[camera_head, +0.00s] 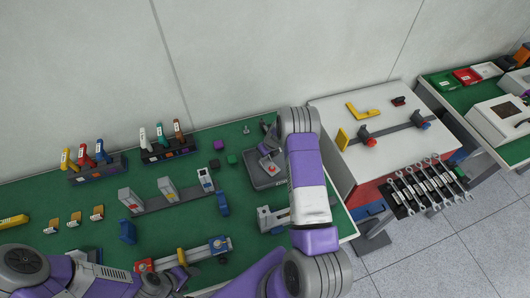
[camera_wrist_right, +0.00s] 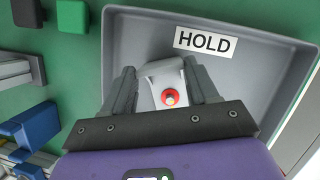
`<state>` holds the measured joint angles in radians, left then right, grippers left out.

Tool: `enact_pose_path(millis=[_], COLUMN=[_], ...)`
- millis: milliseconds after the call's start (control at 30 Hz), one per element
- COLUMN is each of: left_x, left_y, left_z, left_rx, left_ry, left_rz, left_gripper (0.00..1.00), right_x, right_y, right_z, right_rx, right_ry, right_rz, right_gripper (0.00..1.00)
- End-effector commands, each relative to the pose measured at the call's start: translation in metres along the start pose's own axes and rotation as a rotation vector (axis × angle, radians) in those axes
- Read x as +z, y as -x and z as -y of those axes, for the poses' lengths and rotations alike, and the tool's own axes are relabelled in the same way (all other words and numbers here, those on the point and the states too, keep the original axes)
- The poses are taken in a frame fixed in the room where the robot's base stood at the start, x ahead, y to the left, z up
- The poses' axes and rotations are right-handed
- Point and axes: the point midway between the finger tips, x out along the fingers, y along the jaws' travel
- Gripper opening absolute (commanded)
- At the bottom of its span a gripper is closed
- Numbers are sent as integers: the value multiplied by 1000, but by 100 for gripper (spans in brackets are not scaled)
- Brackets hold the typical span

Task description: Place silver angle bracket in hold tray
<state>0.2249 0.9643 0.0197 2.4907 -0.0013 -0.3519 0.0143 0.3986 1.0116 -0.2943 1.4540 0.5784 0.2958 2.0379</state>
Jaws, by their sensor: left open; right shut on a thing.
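The silver angle bracket (camera_wrist_right: 158,84), with a red round part on it, is between the fingers of my right gripper (camera_wrist_right: 160,68) in the right wrist view. The gripper is shut on it, inside the outline of the grey hold tray (camera_wrist_right: 262,75), below the HOLD label. I cannot tell whether the bracket touches the tray floor. In the head view the tray (camera_head: 254,169) is on the green bench, partly hidden by my right arm; the bracket (camera_head: 269,167) shows small there. My left gripper (camera_head: 172,283) is open and empty at the bottom, near the front clamp.
A long clamp (camera_head: 205,252) lies at the bench front. A rail with grey blocks (camera_head: 168,188) and tool racks (camera_head: 97,165) stand left. A white-topped cabinet (camera_head: 385,150) with wrenches stands right.

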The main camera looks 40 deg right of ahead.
Motion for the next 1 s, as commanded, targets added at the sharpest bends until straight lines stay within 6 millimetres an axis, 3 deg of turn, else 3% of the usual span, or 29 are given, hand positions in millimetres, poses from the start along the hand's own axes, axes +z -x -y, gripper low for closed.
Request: enact_pose_path(millis=[333, 367, 500, 833, 1000], left_x=[0, 0, 0, 0, 0], left_y=[-4, -3, -2, 0, 0], left_z=[1, 1, 1, 0, 0], left_rx=[0, 0, 0, 0, 0], left_ry=[0, 0, 0, 0, 0], left_rz=[0, 0, 0, 0, 0], left_gripper=[62, 62, 62, 62, 62], right_x=[0, 0, 0, 1, 2], right_y=[-4, -3, -2, 0, 19], right_z=[0, 0, 0, 0, 1], right_rx=[-1, -1, -1, -1, -3], right_ry=[1, 1, 1, 1, 1], right_rz=[3, 2, 2, 2, 4], right_gripper=[0, 63, 85, 85, 85])
